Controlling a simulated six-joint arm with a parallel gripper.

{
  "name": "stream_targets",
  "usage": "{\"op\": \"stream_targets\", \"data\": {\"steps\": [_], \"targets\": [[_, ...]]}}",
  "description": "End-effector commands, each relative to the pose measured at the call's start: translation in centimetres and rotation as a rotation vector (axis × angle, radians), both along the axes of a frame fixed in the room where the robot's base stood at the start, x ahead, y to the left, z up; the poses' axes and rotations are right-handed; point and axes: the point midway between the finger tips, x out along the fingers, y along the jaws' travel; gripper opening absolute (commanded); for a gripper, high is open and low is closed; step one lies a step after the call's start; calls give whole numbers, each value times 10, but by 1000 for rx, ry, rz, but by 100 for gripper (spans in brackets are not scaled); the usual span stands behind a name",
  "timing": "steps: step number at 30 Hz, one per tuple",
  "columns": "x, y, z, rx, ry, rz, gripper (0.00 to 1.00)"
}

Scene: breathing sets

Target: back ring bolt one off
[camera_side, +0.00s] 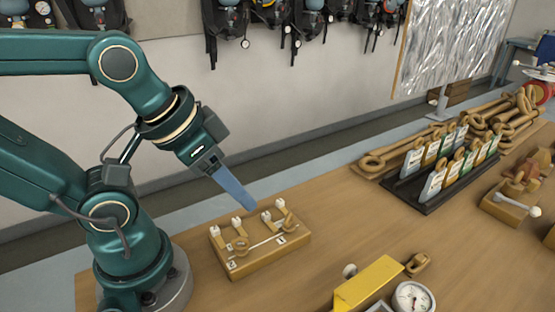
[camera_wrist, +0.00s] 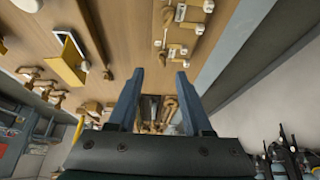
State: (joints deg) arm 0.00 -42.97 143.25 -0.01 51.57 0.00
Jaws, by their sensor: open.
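A wooden block (camera_side: 262,258) stands on the bench in front of my arm in the side view. Several wooden fittings with white ends stand on it, with small number labels along the front. One ring-shaped bolt (camera_side: 240,246) is at its left and another (camera_side: 290,222) at its right; a thin light rod runs between. I cannot tell how far either is threaded in. The block also shows in the wrist view (camera_wrist: 187,28), at the top. My gripper (camera_side: 248,204) is above the block's back edge, apart from it. In the wrist view its two blue fingers (camera_wrist: 158,73) are spread and empty.
A yellow block (camera_side: 368,283) and a round gauge (camera_side: 412,299) are at the front. A black rack of tags (camera_side: 432,195) stands at right, with wooden ring pieces (camera_side: 505,112) behind. Bare bench lies between the block and rack.

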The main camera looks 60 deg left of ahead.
Motion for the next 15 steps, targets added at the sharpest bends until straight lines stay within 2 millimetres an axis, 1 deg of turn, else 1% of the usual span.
{"op": "stream_targets", "data": {"steps": [1, 3, 5, 8, 11, 15], "targets": [[0, 0, 0, 0, 0, 0, 50], [0, 0, 0, 2, 0, -4, 71], [0, 0, 0, 11, 1, -20, 71], [0, 0, 2, 48, -1, -89, 71], [7, 0, 10, 109, -9, -202, 71], [23, 1, 17, 205, 37, -397, 71]]}}
